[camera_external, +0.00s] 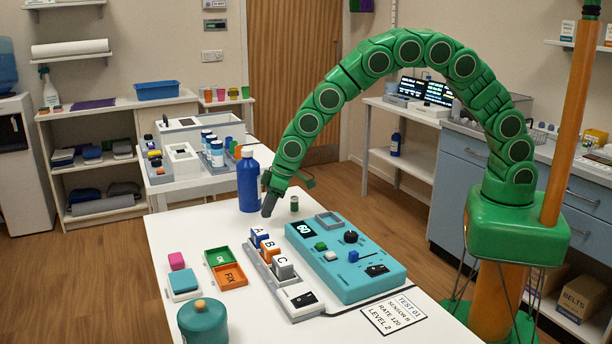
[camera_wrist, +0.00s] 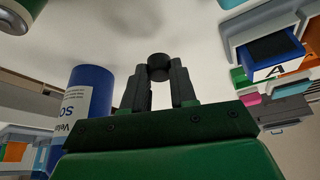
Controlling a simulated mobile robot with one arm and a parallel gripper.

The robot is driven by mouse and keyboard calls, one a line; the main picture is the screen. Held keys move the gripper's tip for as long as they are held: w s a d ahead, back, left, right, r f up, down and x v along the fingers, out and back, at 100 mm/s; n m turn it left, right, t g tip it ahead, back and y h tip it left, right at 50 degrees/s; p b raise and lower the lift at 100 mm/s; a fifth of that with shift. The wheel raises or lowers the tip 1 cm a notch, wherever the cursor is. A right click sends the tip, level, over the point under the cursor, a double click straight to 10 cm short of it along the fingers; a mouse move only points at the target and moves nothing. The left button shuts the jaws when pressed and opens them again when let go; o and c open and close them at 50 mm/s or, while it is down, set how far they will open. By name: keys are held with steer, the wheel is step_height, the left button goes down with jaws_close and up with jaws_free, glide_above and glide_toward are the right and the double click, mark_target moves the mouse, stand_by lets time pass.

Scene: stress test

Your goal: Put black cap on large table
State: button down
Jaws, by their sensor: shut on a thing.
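My gripper (camera_external: 268,210) is low over the large white table (camera_external: 195,228), just right of the blue bottle (camera_external: 249,185). In the wrist view, my gripper (camera_wrist: 158,85) is shut on a small round black cap (camera_wrist: 158,67), held between the fingertips. In the outside view the cap cannot be told apart from the dark fingers. Pale tabletop shows beyond the cap in the wrist view, with a soft dark shadow on it. Whether the cap touches the table cannot be told.
A small green can (camera_external: 294,204) stands right of my gripper. A rack with A, B and C blocks (camera_external: 268,246) and a teal control box (camera_external: 345,265) lie in front. A teal lidded pot (camera_external: 203,322) stands near the front.

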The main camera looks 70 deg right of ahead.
steer(key=shift+w+f, duration=0.15)
steer(key=shift+f, duration=1.6)
steer(key=shift+f, duration=0.1)
steer(key=c, duration=0.9)
jaws_free()
steer(key=v, duration=1.2)
